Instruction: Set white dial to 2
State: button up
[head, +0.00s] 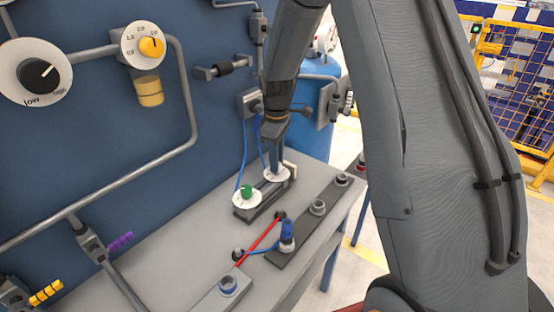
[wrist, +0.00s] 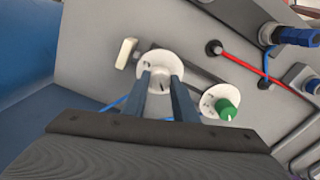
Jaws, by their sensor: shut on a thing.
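The white dial (head: 268,177) is a round white plate on a dark bar on the grey bench in the head view. It also shows in the wrist view (wrist: 161,58). My gripper (head: 277,168) points down onto it from above. In the wrist view, the two blue-grey fingers of my gripper (wrist: 161,79) stand on either side of the white knob and are shut on it. A small dark mark shows on the knob between the fingers. The numbers around the dial are too small or hidden to read, so I cannot tell its setting.
A green-knobbed dial (head: 247,192) sits close beside it on the same bar. A small cream block (wrist: 126,53) is on the other side. A red bar (head: 262,238) and a blue connector (head: 287,231) lie nearer. The blue panel (head: 110,180) with pipes stands behind.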

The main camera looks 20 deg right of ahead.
jog(key=shift+w+r+n, duration=0.1)
jog(key=shift+n, duration=0.6)
jog(key=o, duration=1)
jog(key=shift+o, duration=0.2)
notch_tip(320, 180, up, 8)
jog(key=shift+f+b, duration=0.15)
jog(key=shift+b, duration=0.8)
jog(key=s+f+m, duration=0.2)
jog(key=s+m, duration=0.4)
jog(key=s, duration=0.6)
jog(key=s+f+m+t, duration=0.1)
jog(key=s+m, duration=0.5)
jog(key=s, duration=0.7)
jog(key=shift+a+f, duration=0.2)
jog(key=shift+f, duration=0.2)
